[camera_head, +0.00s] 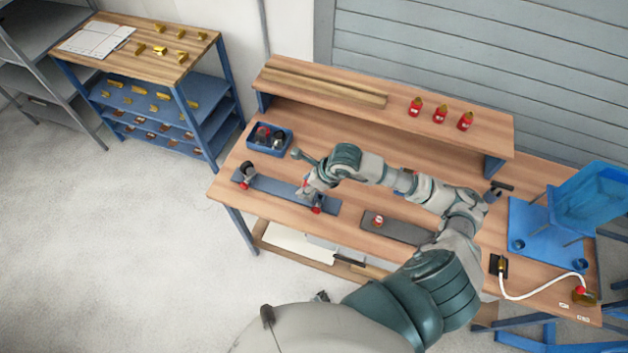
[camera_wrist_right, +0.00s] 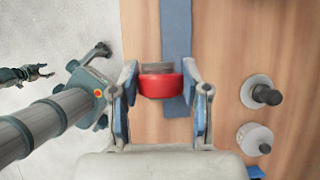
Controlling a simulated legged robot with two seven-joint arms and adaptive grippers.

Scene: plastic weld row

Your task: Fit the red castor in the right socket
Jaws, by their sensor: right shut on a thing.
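My right gripper (camera_head: 311,198) is low over the right end of the blue-grey strip on the bench. It is shut on the red castor (camera_head: 316,209), whose red part (camera_wrist_right: 160,87) shows between the two fingers in the right wrist view. The castor's lower side is hidden there. Two blue cup-like sockets stand on the blue panel at the right of the bench: the left one (camera_head: 517,244) and the right one (camera_head: 580,264). Both are far from the gripper. My left gripper's jaws cannot be made out clearly.
A dark castor (camera_head: 247,169) stands at the strip's left end. A blue bin (camera_head: 268,138) holds castors behind it. A grey mat (camera_head: 398,231) with a small red-and-white item lies mid-bench. Red bottles (camera_head: 440,115) stand on the shelf. A white hose (camera_head: 535,292) curves before the panel.

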